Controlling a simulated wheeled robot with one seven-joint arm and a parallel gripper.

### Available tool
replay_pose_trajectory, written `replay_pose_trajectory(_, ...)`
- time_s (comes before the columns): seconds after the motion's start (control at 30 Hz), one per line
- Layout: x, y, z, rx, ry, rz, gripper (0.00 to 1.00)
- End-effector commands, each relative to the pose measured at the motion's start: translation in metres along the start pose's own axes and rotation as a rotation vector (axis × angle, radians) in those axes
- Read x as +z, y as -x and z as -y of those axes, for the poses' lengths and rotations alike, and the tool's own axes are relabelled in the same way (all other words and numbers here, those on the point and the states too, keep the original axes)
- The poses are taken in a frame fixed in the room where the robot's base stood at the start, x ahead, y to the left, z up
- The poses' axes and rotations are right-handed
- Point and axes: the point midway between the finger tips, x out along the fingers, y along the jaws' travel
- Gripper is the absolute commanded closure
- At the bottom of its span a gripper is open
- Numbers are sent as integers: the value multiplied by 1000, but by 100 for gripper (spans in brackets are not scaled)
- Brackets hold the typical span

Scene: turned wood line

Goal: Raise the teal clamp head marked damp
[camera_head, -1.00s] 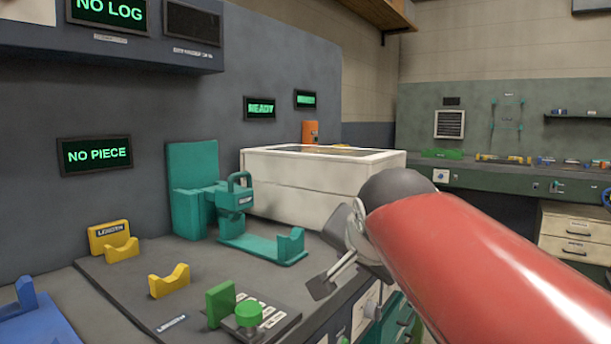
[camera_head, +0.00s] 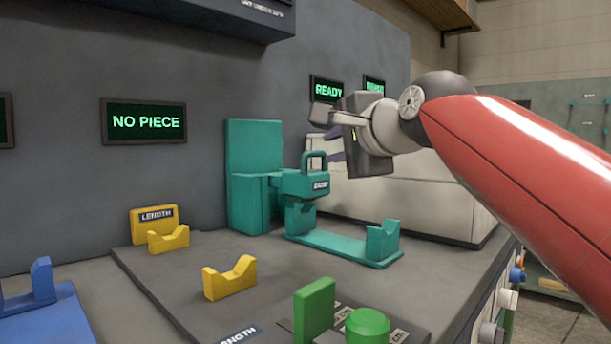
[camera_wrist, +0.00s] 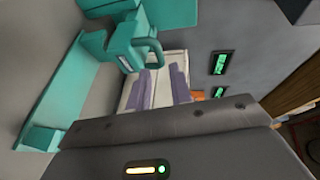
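The teal clamp head (camera_head: 305,184) has a looped handle (camera_head: 315,156) on top and a small dark label whose word is too blurred to read surely. It sits against a teal upright (camera_head: 255,160), above a teal cradle base (camera_head: 340,246). In the wrist view the clamp head (camera_wrist: 118,42) is at upper left, with its handle (camera_wrist: 150,54) near the fingertips. My gripper (camera_head: 332,146) is to the right of the handle, its purple fingers pointing left. In the wrist view my gripper (camera_wrist: 164,75) shows a clear gap between its fingers. It is open, empty and apart from the handle.
A white box (camera_head: 400,195) stands behind my gripper. Yellow rests (camera_head: 230,278), a green block (camera_head: 314,309) and a green button (camera_head: 367,326) stand on the bench in front. Screens read NO PIECE (camera_head: 145,122) and READY (camera_head: 327,90).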

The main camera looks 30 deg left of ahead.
Motion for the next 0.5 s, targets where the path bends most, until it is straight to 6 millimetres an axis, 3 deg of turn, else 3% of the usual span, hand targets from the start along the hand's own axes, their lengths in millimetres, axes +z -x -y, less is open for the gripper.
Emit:
replay_pose_trajectory(0.17,1,-7,-2,-5,-7,5,78)
replay_pose_trajectory(0.5,1,-57,-1,-3,-7,7,78)
